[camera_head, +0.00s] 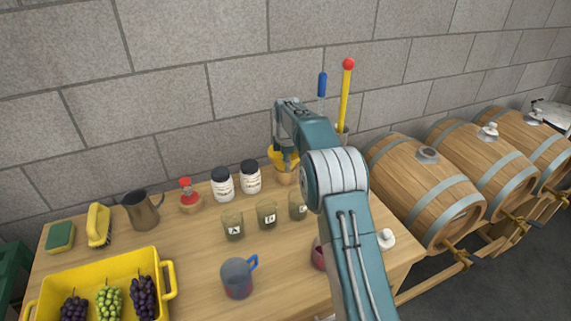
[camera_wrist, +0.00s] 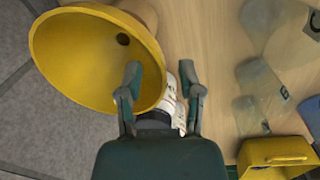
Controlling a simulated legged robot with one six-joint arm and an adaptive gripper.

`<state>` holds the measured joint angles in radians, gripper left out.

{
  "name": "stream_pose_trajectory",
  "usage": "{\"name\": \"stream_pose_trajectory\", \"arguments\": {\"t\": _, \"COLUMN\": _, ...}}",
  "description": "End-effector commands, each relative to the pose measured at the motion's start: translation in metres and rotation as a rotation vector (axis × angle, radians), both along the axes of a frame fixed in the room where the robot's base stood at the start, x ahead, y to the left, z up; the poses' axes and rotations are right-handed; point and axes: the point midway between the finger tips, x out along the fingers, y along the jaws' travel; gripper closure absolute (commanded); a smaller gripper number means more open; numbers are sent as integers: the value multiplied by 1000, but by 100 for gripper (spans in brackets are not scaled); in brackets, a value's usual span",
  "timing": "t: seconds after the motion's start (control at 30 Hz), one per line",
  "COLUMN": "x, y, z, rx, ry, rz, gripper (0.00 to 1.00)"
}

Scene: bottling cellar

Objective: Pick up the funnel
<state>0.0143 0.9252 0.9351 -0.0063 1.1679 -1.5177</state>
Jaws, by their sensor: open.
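The yellow funnel (camera_head: 276,158) stands near the wall at the back of the table, partly hidden by my arm. It seems to rest on a tan wooden stand (camera_head: 285,178). In the wrist view the funnel (camera_wrist: 75,55) fills the upper left, its wide mouth facing the camera and a dark hole inside. My gripper (camera_wrist: 163,85) is open, with nothing between its fingers that I can see gripped. The left finger overlaps the funnel's right rim in the picture; I cannot tell whether they touch. The right finger is off to the right of the funnel.
A white jar (camera_wrist: 175,105) shows behind the fingers, and two dark-lidded jars (camera_head: 222,187) stand left of the funnel. Labelled glasses (camera_head: 266,215) stand in front. A yellow crate of grapes (camera_head: 168,281) is front left. Barrels (camera_head: 428,190) stand right of the table.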

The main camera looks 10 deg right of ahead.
Motion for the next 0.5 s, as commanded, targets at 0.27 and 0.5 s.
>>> {"name": "stream_pose_trajectory", "arguments": {"t": 0.27, "x": 0, "y": 0, "z": -1, "rx": 0, "ry": -1, "rz": 0, "gripper": 79}}
{"name": "stream_pose_trajectory", "arguments": {"t": 0.5, "x": 0, "y": 0, "z": -1, "rx": 0, "ry": 0, "rz": 0, "gripper": 100}}
